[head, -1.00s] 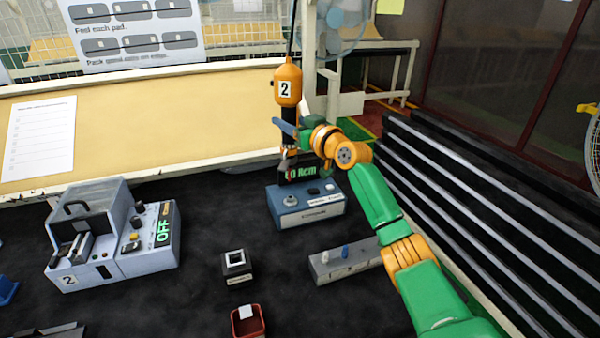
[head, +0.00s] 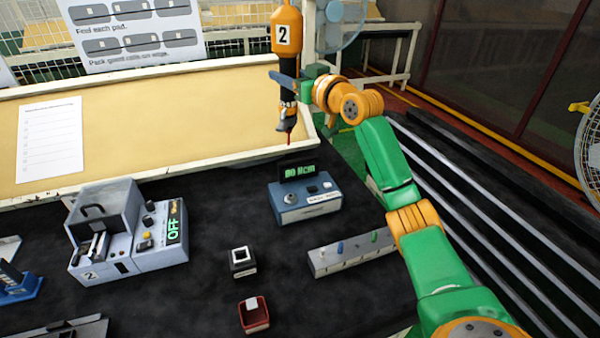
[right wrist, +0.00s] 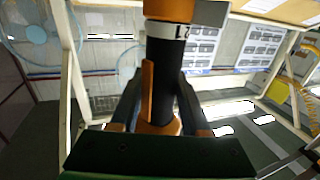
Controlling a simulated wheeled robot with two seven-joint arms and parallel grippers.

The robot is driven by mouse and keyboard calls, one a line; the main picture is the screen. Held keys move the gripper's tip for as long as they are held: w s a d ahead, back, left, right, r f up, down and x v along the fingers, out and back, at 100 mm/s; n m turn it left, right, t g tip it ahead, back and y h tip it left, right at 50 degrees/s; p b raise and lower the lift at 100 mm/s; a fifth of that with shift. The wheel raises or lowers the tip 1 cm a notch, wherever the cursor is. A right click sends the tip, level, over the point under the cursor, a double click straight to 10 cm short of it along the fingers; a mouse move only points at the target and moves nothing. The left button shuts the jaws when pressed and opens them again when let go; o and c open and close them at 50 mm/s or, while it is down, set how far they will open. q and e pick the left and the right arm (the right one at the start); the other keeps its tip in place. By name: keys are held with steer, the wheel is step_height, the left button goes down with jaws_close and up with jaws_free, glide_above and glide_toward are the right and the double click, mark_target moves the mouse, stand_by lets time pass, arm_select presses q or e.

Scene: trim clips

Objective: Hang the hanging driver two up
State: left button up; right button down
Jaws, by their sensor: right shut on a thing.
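The hanging driver two (head: 286,35) is orange on top with a white label "2", and has a black grip and a thin reddish bit pointing down. It hangs nearly upright above the back of the black work surface, its tip clear of the blue box below. My right gripper (head: 286,97) is shut on its lower black part. In the right wrist view the driver's black grip (right wrist: 165,75) stands between the two fingers, with an orange lever along it. The driver's top is cut off in the head view. My left gripper is not in view.
Below stands a blue box with a green display (head: 305,200). A grey block with coloured pegs (head: 350,252), a small black block (head: 242,262), a red bin (head: 254,316) and a grey machine marked 2 (head: 125,235) stand around. A tan board (head: 190,115) lies behind.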

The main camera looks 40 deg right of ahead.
steer(key=s+a+r+b, duration=0.2)
steer(key=s+a, duration=0.4)
steer(key=s, duration=0.4)
steer(key=shift+s+a, duration=0.3)
jaws_free()
stand_by(0.5)
stand_by(0.4)
steer(key=s+r+b, duration=0.1)
steer(key=s+r, duration=0.1)
steer(key=s, duration=0.8)
steer(key=shift+r+b, duration=0.15)
steer(key=shift+b, duration=0.2)
steer(key=shift+s+d, duration=0.1)
stand_by(0.4)
